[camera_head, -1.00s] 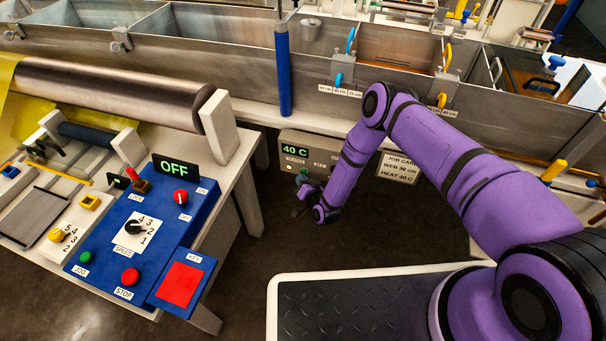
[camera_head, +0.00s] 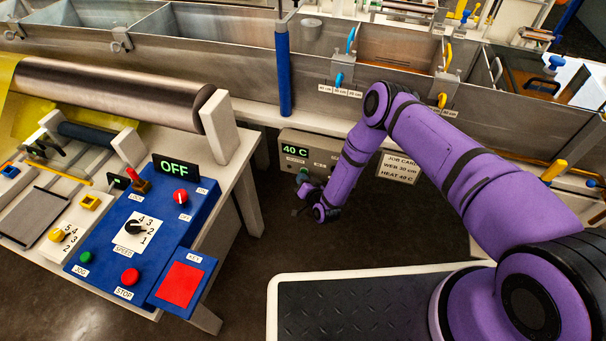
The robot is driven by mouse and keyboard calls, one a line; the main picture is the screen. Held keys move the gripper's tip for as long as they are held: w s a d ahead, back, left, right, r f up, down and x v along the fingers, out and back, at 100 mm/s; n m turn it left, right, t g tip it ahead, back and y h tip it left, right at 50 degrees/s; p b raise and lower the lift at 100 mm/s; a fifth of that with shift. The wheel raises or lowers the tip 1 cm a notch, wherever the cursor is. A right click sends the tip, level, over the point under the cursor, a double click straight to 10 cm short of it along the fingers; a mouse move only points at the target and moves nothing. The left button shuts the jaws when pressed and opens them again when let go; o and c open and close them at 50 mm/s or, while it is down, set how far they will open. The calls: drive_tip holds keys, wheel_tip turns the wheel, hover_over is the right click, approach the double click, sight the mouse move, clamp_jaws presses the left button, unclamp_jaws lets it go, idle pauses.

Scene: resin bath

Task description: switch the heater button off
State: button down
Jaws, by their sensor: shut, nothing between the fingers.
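The heater box (camera_head: 325,145) is a grey panel under the metal bath, with a green display (camera_head: 295,150) reading 40 C. My gripper (camera_head: 298,206) is small and dark at the end of the purple arm. It is close in front of the box, just below the green button. It is shut and empty. Whether it touches the button I cannot tell. The right part of the box is hidden behind my arm.
A job card (camera_head: 398,168) reading WEB 30 cm, HEAT 40 C hangs right of my arm. A blue control panel (camera_head: 150,225) with an OFF sign (camera_head: 176,169) stands at left. A blue post (camera_head: 283,75) rises above the box. The dark floor is clear.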

drive_tip(key=s+a, duration=0.2)
drive_tip(key=s, duration=0.4)
idle(0.6)
drive_tip(key=shift+w, duration=0.1)
idle(0.9)
